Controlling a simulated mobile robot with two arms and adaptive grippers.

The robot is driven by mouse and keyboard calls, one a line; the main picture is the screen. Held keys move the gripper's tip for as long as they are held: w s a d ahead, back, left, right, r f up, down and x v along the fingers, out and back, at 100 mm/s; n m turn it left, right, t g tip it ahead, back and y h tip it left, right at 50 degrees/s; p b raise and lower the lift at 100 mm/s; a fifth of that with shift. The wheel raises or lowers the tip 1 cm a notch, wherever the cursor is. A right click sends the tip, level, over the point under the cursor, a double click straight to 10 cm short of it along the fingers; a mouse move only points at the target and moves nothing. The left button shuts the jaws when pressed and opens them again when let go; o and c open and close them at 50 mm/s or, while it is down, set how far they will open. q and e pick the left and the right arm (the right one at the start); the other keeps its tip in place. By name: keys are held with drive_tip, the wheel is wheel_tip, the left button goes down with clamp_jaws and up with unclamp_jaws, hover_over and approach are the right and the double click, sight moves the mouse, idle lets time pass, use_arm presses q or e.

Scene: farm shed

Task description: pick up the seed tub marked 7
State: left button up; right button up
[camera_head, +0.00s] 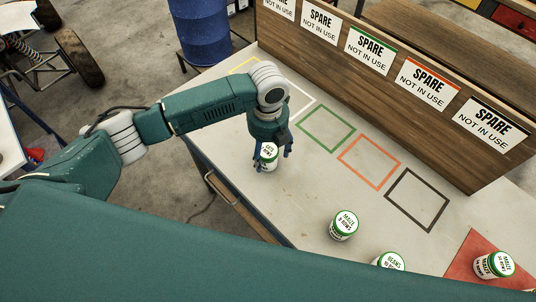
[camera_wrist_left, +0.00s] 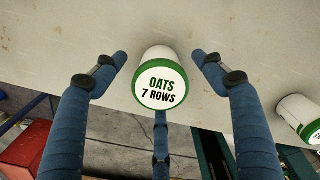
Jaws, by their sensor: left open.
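The seed tub marked 7 (camera_wrist_left: 162,84) is white with green bands, and its lid reads "OATS 7 ROWS". It stands near the table's front edge and also shows in the head view (camera_head: 269,153), partly covered by the gripper. My left gripper (camera_head: 271,150) is above and around this tub, fingers pointing down. In the wrist view the left gripper (camera_wrist_left: 160,62) is open, with blue fingers on both sides of the tub and a third finger below it. Gaps show between the side fingers and the tub. My right gripper is not in view.
Tubs marked maize (camera_head: 344,224) and beans (camera_head: 390,262) stand to the right, and another maize tub (camera_head: 494,265) is on a red mat (camera_head: 466,262). Coloured outlines, such as the green square (camera_head: 325,149), lie before a wooden board (camera_head: 400,110) with "SPARE" signs.

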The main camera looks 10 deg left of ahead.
use_arm(q)
drive_tip(key=c, duration=1.4)
drive_tip(key=shift+o, duration=0.2)
drive_tip(key=shift+r, duration=0.1)
